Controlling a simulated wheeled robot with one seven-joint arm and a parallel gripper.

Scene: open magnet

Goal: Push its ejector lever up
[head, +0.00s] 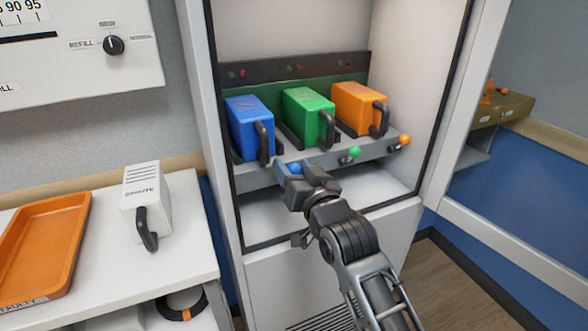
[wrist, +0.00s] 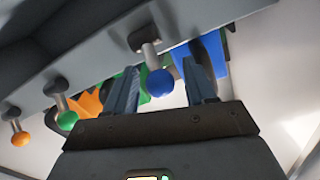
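Three modules stand in a row in the open cabinet: blue (head: 247,128), green (head: 307,117) and orange (head: 359,108), each with a black handle. A ball-tipped lever sticks out of the grey shelf front below each: blue lever (head: 295,168), green lever (head: 354,152), orange lever (head: 405,139). My gripper (head: 287,172) is at the blue lever. In the wrist view, my open fingers (wrist: 160,72) stand on either side of the blue ball (wrist: 160,84), with a gap visible on each side. The green ball (wrist: 67,120) and orange ball (wrist: 21,139) are off to the left there.
A white module (head: 148,205) with a black handle and an orange tray (head: 45,250) sit on the white counter (head: 180,255) at left. The cabinet's side walls bound the shelf. A panel with a knob (head: 113,45) is at upper left.

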